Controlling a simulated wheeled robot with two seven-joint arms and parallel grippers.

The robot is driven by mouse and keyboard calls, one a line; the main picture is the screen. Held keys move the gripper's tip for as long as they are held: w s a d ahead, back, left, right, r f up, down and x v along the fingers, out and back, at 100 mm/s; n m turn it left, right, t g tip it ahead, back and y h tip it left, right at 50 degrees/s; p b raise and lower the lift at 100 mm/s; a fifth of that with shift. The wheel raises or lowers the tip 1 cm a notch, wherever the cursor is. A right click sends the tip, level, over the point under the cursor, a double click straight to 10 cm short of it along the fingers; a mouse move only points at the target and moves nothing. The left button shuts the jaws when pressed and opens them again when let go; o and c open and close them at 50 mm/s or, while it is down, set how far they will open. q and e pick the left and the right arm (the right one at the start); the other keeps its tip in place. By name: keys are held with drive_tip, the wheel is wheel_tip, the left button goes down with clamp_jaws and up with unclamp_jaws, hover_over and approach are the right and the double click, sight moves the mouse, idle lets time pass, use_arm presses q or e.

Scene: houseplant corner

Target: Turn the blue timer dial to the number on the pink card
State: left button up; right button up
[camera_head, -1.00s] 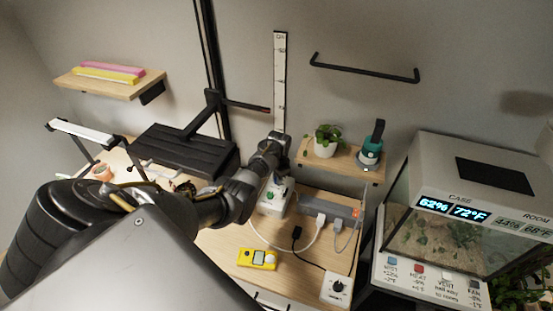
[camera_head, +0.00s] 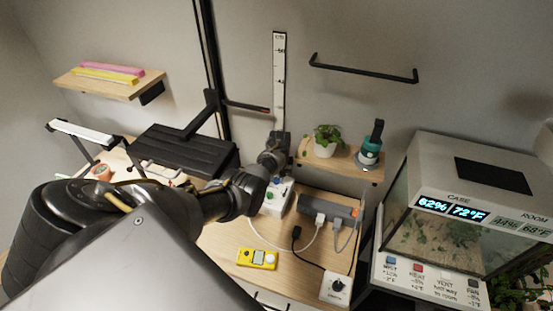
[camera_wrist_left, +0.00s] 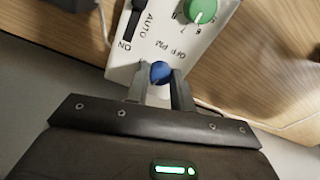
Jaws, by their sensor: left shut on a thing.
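The white timer box (camera_head: 283,200) stands on the wooden desk, partly hidden by my left arm in the head view. In the left wrist view, the blue dial (camera_wrist_left: 160,72) sits on the box face beside printed OFF and PM lettering. My left gripper (camera_wrist_left: 159,78) is shut on the blue dial, with one finger on each side of it. A green dial (camera_wrist_left: 201,11) with numbers around it and a black slide switch (camera_wrist_left: 132,20) marked AUTO and ON are on the same face. I cannot make out a pink card with a number.
A grey power strip (camera_head: 328,206) with plugs and cables lies right of the box. A yellow meter (camera_head: 257,259) and a white dial unit (camera_head: 336,288) are nearer the front. A small shelf (camera_head: 345,163) holds a potted plant and a teal bottle. A glass case (camera_head: 430,240) stands at right.

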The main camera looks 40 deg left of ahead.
use_arm(q)
drive_tip(key=shift+r+n, duration=0.1)
drive_tip(key=shift+n, duration=1.6)
drive_tip(key=shift+w+a, duration=0.1)
drive_tip(key=o, duration=1)
